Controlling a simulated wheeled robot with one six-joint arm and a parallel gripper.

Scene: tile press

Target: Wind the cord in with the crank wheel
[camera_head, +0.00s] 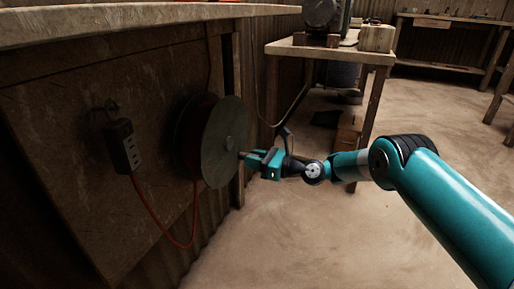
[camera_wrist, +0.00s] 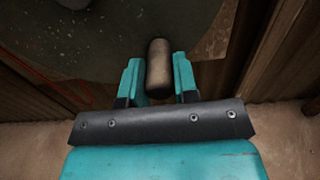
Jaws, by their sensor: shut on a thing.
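The crank wheel (camera_head: 226,142) is a grey disc on the front of a wooden bench panel, with a dark drum behind it. A red cord (camera_head: 155,212) hangs in a loop from the drum to a dark socket block (camera_head: 122,146) on a hook at the left. My gripper (camera_head: 250,158) is at the wheel's right side, shut on the crank handle. In the wrist view the handle (camera_wrist: 158,62) is a brown rounded peg between the two teal fingers (camera_wrist: 158,82), with the wheel's dark face (camera_wrist: 90,30) behind it.
The bench top (camera_head: 130,20) overhangs the wheel. A wooden table (camera_head: 330,52) with machinery stands behind my gripper, its legs near my arm. The floor (camera_head: 300,235) at the front right is clear. Another bench (camera_head: 450,20) is at the back right.

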